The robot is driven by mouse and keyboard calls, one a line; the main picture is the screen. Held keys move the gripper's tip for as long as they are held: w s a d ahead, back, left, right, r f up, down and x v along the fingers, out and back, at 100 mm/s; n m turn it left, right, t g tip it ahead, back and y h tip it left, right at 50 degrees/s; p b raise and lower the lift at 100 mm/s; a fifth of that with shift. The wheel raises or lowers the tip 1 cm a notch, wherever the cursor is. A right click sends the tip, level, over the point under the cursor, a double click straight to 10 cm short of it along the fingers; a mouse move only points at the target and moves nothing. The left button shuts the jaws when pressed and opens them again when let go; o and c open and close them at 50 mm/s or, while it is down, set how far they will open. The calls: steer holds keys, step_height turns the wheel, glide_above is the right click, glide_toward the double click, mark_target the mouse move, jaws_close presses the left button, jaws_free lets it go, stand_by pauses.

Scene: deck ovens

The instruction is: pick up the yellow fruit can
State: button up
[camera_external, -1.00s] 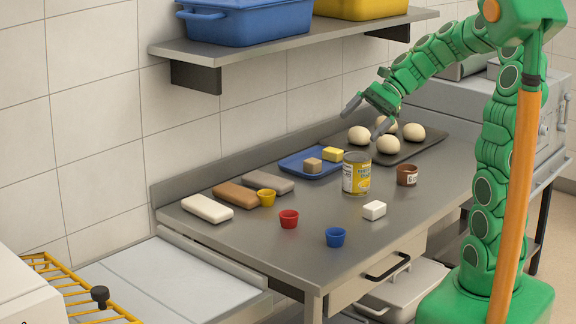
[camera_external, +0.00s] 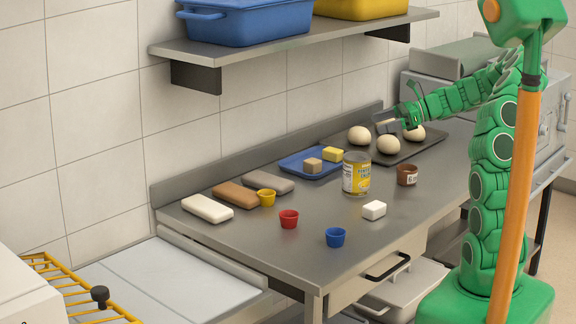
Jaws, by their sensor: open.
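The yellow fruit can (camera_external: 356,174) stands upright on the steel counter (camera_external: 310,245), right of the blue tray. It has a yellow and white label and a bare metal top rim. My gripper (camera_external: 384,124) is above and behind the can, over the far part of the dark baking tray by the dough balls. It is open, and I see nothing held in it. It is apart from the can. The far side of the can is hidden.
A brown jar (camera_external: 407,175) stands close right of the can, and a white block (camera_external: 374,210) lies in front. A blue tray (camera_external: 287,166) holds two small blocks. Dough balls (camera_external: 388,145) sit on the dark tray (camera_external: 423,147) behind. The shelf (camera_external: 300,45) overhangs the counter's back.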

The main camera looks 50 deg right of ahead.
glide_toward(353, 160)
steer(key=w+d+f, duration=0.1)
steer(key=w+f, duration=0.1)
steer(key=w, duration=0.1)
steer(key=shift+x, duration=4)
steer(key=shift+w, duration=0.1)
steer(key=c, duration=1.2)
steer(key=shift+c, duration=0.2)
